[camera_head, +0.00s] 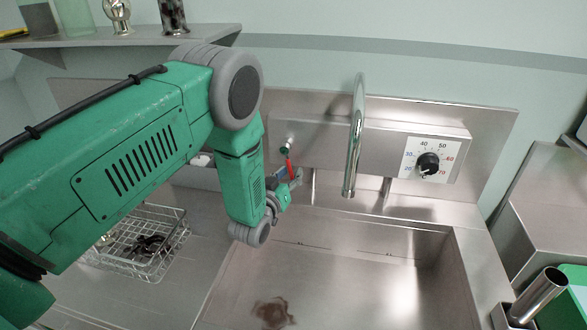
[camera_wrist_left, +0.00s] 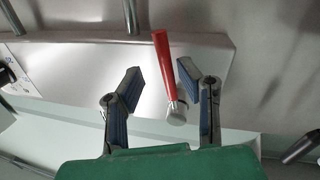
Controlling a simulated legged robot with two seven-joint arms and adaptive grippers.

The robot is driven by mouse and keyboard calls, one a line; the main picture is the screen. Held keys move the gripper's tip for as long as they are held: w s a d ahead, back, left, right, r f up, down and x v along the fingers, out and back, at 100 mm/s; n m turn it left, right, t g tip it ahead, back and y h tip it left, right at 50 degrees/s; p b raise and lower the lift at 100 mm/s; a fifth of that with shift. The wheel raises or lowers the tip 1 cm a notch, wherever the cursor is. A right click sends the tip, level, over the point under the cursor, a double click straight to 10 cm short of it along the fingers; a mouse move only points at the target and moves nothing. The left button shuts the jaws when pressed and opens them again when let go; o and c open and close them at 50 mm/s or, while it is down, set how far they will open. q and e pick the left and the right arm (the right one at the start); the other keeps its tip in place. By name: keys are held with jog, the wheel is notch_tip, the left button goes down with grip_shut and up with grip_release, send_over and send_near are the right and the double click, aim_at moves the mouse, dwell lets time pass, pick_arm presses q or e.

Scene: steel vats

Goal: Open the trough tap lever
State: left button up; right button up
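The tap lever (camera_head: 291,172) is red and sits at the left end of the steel tap panel behind the trough. In the left wrist view the lever (camera_wrist_left: 163,62) rises between my two fingers, with a metal hub at its lower end. My left gripper (camera_head: 286,184) is at the lever in the head view. In the left wrist view my left gripper (camera_wrist_left: 159,72) is open, with a gap on both sides of the lever. The steel trough (camera_head: 340,270) lies below. A curved chrome spout (camera_head: 355,140) stands to the right of the lever. My right gripper is not in view.
A temperature dial (camera_head: 428,163) is on the panel's right end. A wire basket (camera_head: 165,225) stands on the left counter. A wall shelf (camera_head: 120,38) is above my left arm. A steel cylinder (camera_head: 540,292) is at the lower right. The trough holds a brown stain.

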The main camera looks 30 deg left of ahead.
pick_arm(q)
jog(key=shift+w+a+f, duration=0.1)
jog(key=shift+w+a, duration=0.05)
jog(key=shift+w, duration=0.25)
jog(key=shift+w+a+f, duration=0.1)
jog(key=shift+w+a, duration=0.05)
jog(key=shift+w, duration=0.25)
jog(key=shift+w+a+f, duration=0.1)
jog(key=shift+w+a, duration=0.05)
jog(key=shift+w, duration=0.05)
jog(key=shift+a, duration=0.15)
jog(key=shift+s, duration=0.1)
grip_shut()
jog(key=shift+d, duration=0.25)
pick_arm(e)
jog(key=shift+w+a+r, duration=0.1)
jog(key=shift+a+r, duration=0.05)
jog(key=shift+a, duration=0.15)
